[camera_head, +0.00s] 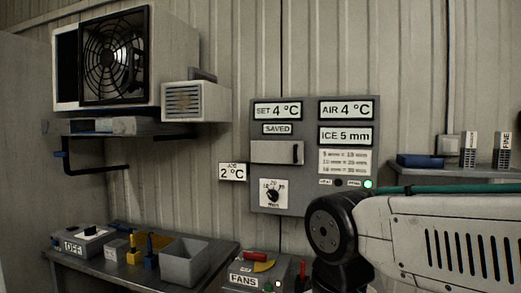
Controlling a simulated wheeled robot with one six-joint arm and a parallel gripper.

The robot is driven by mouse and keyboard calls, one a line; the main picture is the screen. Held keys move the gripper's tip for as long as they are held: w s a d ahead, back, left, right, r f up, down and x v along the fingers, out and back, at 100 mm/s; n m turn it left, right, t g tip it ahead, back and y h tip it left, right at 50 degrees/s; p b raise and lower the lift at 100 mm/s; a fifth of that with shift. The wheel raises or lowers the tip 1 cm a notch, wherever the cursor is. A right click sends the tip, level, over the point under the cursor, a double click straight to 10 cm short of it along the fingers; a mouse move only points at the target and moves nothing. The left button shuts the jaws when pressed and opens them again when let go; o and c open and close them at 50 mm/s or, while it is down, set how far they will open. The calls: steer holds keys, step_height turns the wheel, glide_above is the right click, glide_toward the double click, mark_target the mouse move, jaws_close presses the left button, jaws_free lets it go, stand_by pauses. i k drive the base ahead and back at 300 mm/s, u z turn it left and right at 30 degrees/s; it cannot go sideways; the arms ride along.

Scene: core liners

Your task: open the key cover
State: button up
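A grey control panel (314,205) hangs on the corrugated wall in the middle of the view. A pale rectangular plate with a dark upright handle at its right end, which looks like the key cover (272,153), sits on the panel's left half. It looks flat and shut, and nothing touches it. No keys show. My arm comes in from the right, and its dark joint stands in front of the panel's lower right. My gripper is not in view.
A dial (273,194) sits below the cover, beside a small 2 °C display (232,172). A fan unit (112,60) hangs upper left. A grey bin (185,262) and small parts stand on a bench, lower left. A FANS box (243,280) is below the panel; a shelf (440,168) is right.

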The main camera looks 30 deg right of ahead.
mark_target(275, 152)
steer(key=z, duration=0.1)
steer(key=i, duration=1.05)
steer(key=z, duration=0.3)
